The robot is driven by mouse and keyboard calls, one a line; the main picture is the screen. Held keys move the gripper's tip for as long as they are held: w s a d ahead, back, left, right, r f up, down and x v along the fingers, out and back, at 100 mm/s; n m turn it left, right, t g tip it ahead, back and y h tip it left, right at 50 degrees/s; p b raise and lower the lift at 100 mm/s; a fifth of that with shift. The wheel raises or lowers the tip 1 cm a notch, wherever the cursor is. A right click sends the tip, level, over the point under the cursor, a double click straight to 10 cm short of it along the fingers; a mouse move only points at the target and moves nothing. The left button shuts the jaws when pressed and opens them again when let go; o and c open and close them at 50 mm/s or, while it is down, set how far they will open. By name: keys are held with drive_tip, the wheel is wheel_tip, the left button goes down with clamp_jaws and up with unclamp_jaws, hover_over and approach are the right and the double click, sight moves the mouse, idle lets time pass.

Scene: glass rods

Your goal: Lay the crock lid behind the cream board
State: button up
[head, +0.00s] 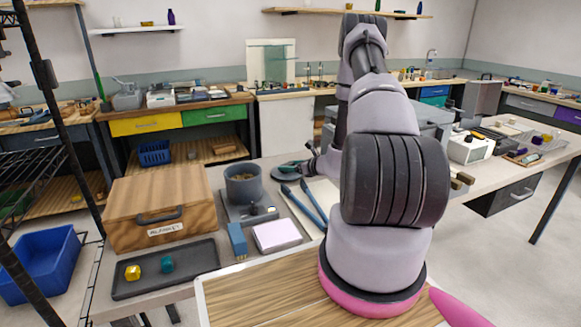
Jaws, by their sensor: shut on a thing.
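The crock lid (289,172) is a dark grey-green disc at the far side of the bench, just beyond the cream board. My gripper (305,166) is at its right edge and shut on it. Whether the lid touches the bench or hangs just above it I cannot tell. The cream board (322,190) lies flat, with two blue tools (301,205) lying on or across it; my arm hides its right part. A grey open crock (243,184) stands to the left of the board.
A wooden box (158,205) stands left, behind a dark tray (205,278) with a yellow and a teal piece. My arm hides the bench middle.

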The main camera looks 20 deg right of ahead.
drive_tip(key=shift+f, duration=0.15)
drive_tip(key=o, duration=1.4)
drive_tip(key=shift+o, duration=0.2)
